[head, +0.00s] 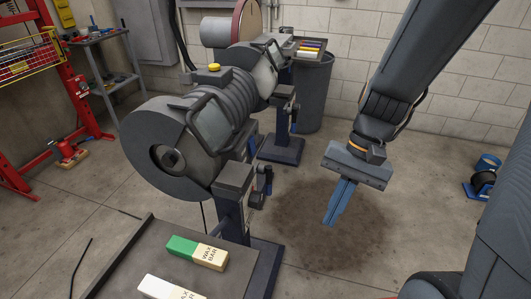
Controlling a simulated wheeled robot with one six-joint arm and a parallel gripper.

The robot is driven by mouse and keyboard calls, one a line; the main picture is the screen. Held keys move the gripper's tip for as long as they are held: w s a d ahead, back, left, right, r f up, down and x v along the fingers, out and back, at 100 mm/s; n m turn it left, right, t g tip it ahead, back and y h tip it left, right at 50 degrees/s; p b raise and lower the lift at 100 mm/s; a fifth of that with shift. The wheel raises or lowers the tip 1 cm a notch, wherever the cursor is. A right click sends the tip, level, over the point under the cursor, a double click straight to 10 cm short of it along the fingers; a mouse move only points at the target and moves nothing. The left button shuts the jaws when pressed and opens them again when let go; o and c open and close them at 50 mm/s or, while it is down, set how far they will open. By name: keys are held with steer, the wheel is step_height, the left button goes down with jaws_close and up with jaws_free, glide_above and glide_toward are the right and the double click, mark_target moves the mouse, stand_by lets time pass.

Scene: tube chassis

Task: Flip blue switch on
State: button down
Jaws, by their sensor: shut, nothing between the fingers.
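My gripper (331,221) points down in the middle right of the head view, with its two blue-grey fingers together and nothing between them. A small blue part (268,180), possibly the blue switch, shows on the right side of the near grinding machine's pedestal. It is too small to tell its position. My gripper is to the right of it and a little lower in the picture, apart from it. A similar small blue part (294,113) shows on the far machine's stand.
The near machine (165,125) has a large grey guard and a yellow knob (213,67). A tray (135,258) in front holds wax bars (197,252). A bin (314,95) stands behind. Stained floor around my gripper is clear.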

mark_target(254, 151)
steer(key=w+a+m+t+y, duration=0.2)
steer(key=w+a+m+y, duration=0.3)
steer(key=w+m+y, duration=0.45)
steer(key=w+d+m+t+y, duration=0.2)
steer(key=w+d+m+t, duration=0.2)
steer(key=w, duration=0.6)
steer(key=m+t+b, duration=0.1)
steer(key=m+t, duration=0.1)
steer(key=m, duration=0.1)
steer(key=shift+d+f+y, duration=0.25)
steer(key=shift+d+y, duration=0.1)
steer(key=shift+a, duration=0.15)
steer(key=p+x, duration=0.2)
steer(key=x, duration=1.1)
steer(key=shift+w+a+p, duration=0.25)
steer(key=shift+a+p, duration=0.05)
steer(key=shift+a, duration=0.05)
